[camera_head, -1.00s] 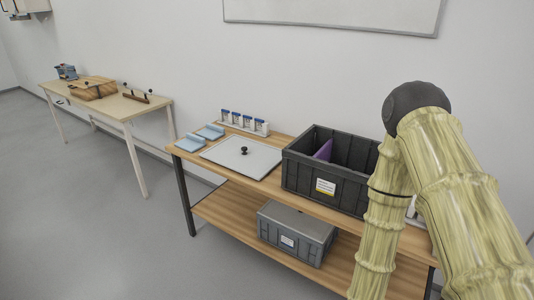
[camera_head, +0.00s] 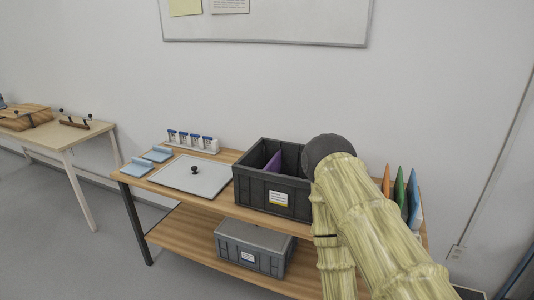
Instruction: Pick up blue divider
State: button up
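A light blue divider (camera_head: 414,203) stands upright near the right end of the wooden table, at the right of a green divider (camera_head: 400,188) and an orange one (camera_head: 386,181). Their lower parts are hidden behind my arm. A purple divider (camera_head: 274,162) leans inside the dark grey crate (camera_head: 248,189). My arm fills the lower right of the view. My gripper is out of view.
A grey lid with a black knob (camera_head: 213,182), light blue pieces (camera_head: 137,169) and a rack of blue-capped vials (camera_head: 192,139) lie on the wooden table (camera_head: 165,194). A lidded grey box (camera_head: 262,257) sits on its lower shelf. A second table (camera_head: 76,136) stands at left.

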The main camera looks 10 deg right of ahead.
aim_at(411, 200)
jog(key=u, duration=0.25)
jog(key=i, duration=0.55)
jog(key=z, duration=1.9)
